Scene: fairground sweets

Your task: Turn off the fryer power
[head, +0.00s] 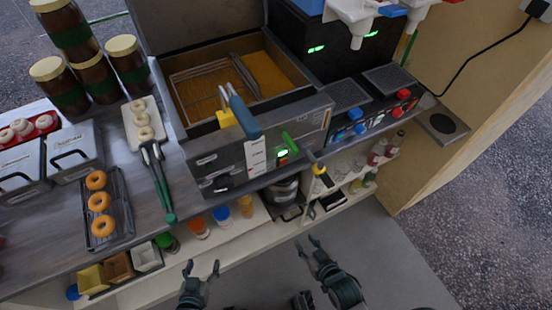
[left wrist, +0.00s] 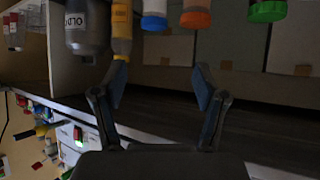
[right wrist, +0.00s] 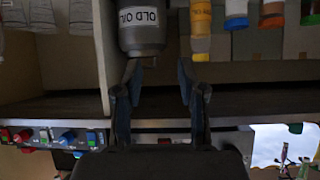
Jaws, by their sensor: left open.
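The fryer (head: 225,160) stands on the counter with its lid raised, a basket in its well and blue-handled tools at its front edge. On its front panel a switch (head: 283,153) glows green, near the panel's right end. A green bar (head: 290,141) sits just above it. My left gripper (head: 202,266) is open and empty, low in front of the counter and apart from the fryer. My right gripper (head: 307,245) is open and empty, to the right of the left one and below the switch. Both wrist views show spread fingers facing the under-counter shelf.
Right of the fryer is a drinks machine (head: 360,128) with blue and red knobs. An OLD OIL container (right wrist: 140,25) and coloured-cap bottles (head: 197,228) stand on the shelf below. A doughnut tray (head: 102,222) and jars are at left. The floor before the counter is clear.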

